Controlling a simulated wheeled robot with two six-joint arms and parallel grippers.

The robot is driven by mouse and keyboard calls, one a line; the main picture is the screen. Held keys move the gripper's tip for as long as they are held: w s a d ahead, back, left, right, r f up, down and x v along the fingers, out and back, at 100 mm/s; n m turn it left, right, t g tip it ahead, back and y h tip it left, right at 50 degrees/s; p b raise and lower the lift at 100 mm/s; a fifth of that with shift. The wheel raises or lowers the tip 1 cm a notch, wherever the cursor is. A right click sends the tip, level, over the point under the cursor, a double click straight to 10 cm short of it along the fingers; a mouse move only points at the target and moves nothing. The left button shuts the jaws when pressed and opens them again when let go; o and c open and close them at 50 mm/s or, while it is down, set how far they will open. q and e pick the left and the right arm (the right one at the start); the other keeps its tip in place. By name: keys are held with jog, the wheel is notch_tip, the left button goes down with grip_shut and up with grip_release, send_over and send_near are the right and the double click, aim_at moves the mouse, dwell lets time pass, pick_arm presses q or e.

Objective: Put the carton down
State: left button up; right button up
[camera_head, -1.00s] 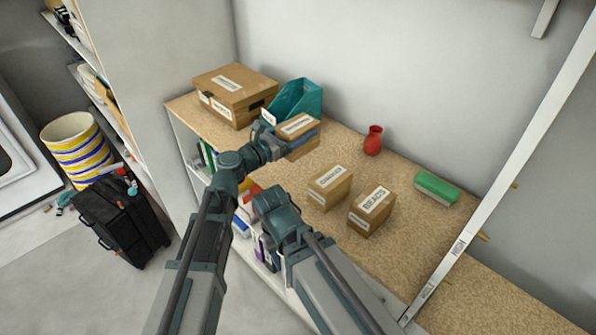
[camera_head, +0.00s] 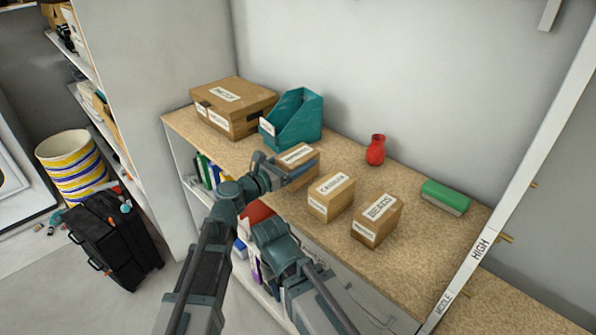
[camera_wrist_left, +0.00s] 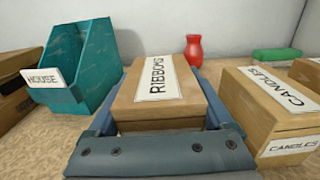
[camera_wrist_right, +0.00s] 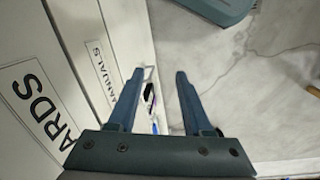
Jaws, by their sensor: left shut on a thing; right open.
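The RIBBONS carton (camera_wrist_left: 164,82) is a brown box with a white label. It is held between the blue fingers of my left gripper (camera_wrist_left: 165,95). In the head view the carton (camera_head: 298,156) is upright at the shelf top (camera_head: 400,265), between the teal holder and the CANDLES carton. I cannot tell if its base touches the surface. My left gripper (camera_head: 290,172) reaches it from the front left. My right gripper (camera_wrist_right: 160,85) is open and empty, pointing down below the shelf top's front, beside white labelled fronts.
The teal holder (camera_head: 292,120) stands behind left, with a large brown box (camera_head: 234,105) further left. The CANDLES carton (camera_head: 330,197) and BEADS carton (camera_head: 376,220) stand to the right. A red vase (camera_head: 376,150) and green block (camera_head: 445,197) are further back. Bare surface lies between them.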

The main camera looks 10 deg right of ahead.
pick_arm(q)
jog(key=shift+f+b, duration=0.65)
jog(key=shift+f, duration=0.45)
pick_arm(e)
jog(key=shift+f, duration=1.15)
pick_arm(q)
jog(key=shift+f, duration=0.1)
pick_arm(e)
jog(key=shift+f, duration=0.1)
pick_arm(q)
jog(key=shift+f, duration=0.15)
jog(key=o, duration=1.5)
jog(key=shift+r, duration=0.4)
jog(key=v, duration=1.2)
jog(key=shift+f, duration=0.15)
